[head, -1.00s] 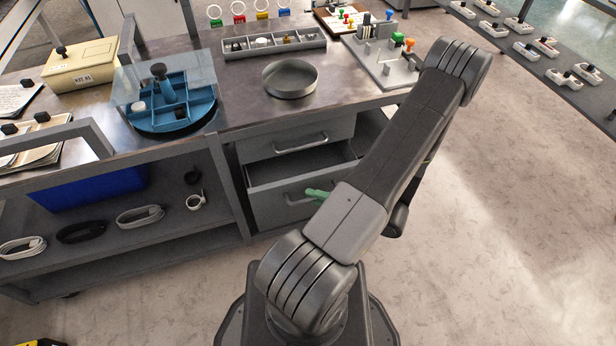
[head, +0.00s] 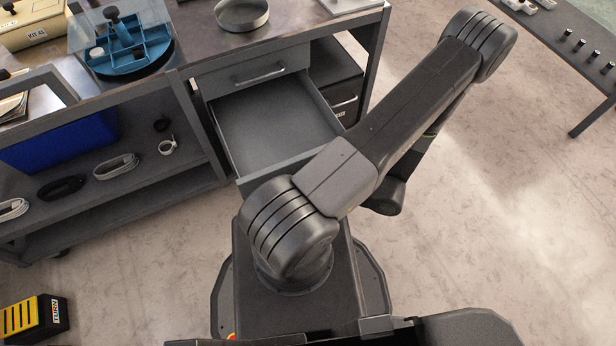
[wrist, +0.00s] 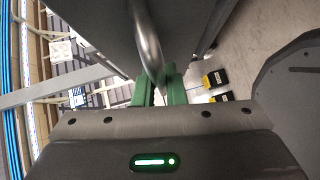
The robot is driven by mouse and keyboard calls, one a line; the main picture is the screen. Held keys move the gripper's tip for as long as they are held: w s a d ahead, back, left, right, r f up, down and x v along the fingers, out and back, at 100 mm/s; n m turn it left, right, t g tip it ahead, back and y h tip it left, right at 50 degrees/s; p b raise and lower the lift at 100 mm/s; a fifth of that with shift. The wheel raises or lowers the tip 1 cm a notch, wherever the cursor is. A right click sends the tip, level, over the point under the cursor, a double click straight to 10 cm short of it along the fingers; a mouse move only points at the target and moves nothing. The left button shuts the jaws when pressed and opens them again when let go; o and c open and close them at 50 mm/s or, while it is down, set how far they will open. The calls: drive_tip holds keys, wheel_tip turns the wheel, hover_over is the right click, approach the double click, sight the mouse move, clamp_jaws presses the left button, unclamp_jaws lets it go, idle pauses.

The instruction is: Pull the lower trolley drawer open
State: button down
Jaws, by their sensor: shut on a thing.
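The lower trolley drawer (head: 270,130) is pulled well out below the upper drawer (head: 250,68), which is shut. Its grey inside shows and looks empty. Its front and handle are mostly hidden behind my arm in the head view. In the wrist view a round metal bar handle (wrist: 147,45) runs down between the green fingers of my gripper (wrist: 160,82), which is shut on it. The grey drawer front (wrist: 95,25) lies close beyond the fingers. My gripper is hidden in the head view.
A dark box (head: 340,75) stands right of the drawer inside the trolley. A yellow and black block (head: 32,318) lies on the floor at lower left. A blue bin (head: 60,145) and cables sit on the left shelf. Floor to the right is clear.

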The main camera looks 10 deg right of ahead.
drive_tip(key=c, duration=1.5)
unclamp_jaws()
drive_tip(key=shift+d, duration=0.1)
drive_tip(key=p+v, duration=0.1)
drive_tip(key=v, duration=1.2)
drive_tip(key=shift+s+d+p, duration=0.2)
drive_tip(key=shift+d+p, duration=0.1)
drive_tip(key=shift+p, duration=0.1)
drive_tip(key=shift+r, duration=0.15)
drive_tip(key=b+x, duration=0.1)
drive_tip(key=x, duration=1.2)
drive_tip(key=shift+w+a+b, duration=0.15)
drive_tip(key=shift+b, duration=0.25)
drive_tip(key=shift+w+a, duration=0.15)
drive_tip(key=shift+a, duration=0.1)
drive_tip(key=shift+w, duration=0.1)
